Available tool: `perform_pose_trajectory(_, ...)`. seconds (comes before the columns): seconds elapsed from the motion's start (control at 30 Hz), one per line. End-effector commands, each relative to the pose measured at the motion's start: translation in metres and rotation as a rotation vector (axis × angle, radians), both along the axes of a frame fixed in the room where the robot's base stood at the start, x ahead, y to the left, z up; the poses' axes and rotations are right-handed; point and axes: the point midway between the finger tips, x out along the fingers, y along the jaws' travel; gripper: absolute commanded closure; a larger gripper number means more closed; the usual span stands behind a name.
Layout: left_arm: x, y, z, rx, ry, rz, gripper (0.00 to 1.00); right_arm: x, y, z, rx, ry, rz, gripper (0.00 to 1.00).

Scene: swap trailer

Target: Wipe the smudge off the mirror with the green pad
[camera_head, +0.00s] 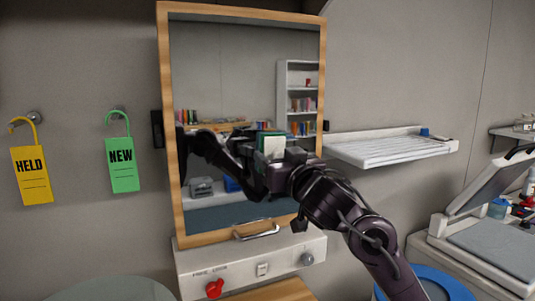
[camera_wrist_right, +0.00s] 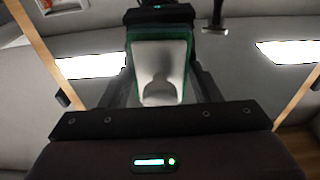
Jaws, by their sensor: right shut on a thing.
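The mirror (camera_head: 222,80) hangs on the wall in a wooden frame. My right gripper (camera_head: 270,154) is in front of its lower middle, shut on the green pad (camera_head: 270,141). The pad looks pale with a green edge. In the right wrist view, the pad (camera_wrist_right: 158,48) sits between the fingers, with a whitish middle and green rim. I cannot tell whether it touches the glass. I can make out no smudge; my arm, its dark reflection and the pad cover part of the glass. My left gripper is not in view.
A panel with a red knob (camera_head: 214,289) and a metal handle (camera_head: 257,231) are below the mirror. Yellow HELD (camera_head: 32,175) and green NEW (camera_head: 123,168) tags hang left. A white shelf (camera_head: 390,146) juts out right. Bookshelves show only as reflections.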

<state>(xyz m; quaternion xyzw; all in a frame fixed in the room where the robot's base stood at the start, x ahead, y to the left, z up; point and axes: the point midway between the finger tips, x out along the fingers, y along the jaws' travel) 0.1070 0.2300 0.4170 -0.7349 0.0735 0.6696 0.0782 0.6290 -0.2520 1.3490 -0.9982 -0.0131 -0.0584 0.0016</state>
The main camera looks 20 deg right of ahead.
Motion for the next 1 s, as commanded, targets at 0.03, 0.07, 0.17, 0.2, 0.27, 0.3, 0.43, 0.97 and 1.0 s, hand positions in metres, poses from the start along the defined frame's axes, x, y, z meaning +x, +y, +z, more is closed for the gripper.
perform_pose_trajectory(0.03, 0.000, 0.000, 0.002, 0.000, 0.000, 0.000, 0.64, 0.000, -0.003, 0.000, 0.000, 0.001, -0.002, 0.62)
perform_pose_trajectory(0.07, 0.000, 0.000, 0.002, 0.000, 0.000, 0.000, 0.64, 0.000, -0.003, 0.000, 0.000, 0.001, -0.002, 0.62)
perform_pose_trajectory(0.17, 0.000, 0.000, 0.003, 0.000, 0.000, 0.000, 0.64, 0.001, -0.006, 0.000, 0.000, 0.001, -0.001, 0.62)
perform_pose_trajectory(0.2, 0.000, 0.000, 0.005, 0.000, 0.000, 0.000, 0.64, 0.001, -0.008, 0.001, 0.000, 0.001, -0.002, 0.62)
perform_pose_trajectory(0.27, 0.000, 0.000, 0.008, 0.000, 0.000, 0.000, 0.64, 0.001, -0.013, 0.001, 0.000, 0.003, -0.003, 0.62)
perform_pose_trajectory(0.3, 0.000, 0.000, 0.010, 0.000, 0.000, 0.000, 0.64, 0.001, -0.017, 0.001, 0.001, 0.002, -0.003, 0.62)
perform_pose_trajectory(0.43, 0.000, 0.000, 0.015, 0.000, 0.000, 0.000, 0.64, 0.001, -0.029, 0.001, 0.000, 0.003, -0.002, 0.62)
perform_pose_trajectory(0.97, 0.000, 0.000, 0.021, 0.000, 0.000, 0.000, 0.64, 0.001, -0.037, -0.001, 0.001, 0.000, 0.001, 0.62)
perform_pose_trajectory(1.0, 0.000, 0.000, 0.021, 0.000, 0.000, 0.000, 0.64, 0.001, -0.034, -0.001, 0.001, -0.001, 0.002, 0.62)
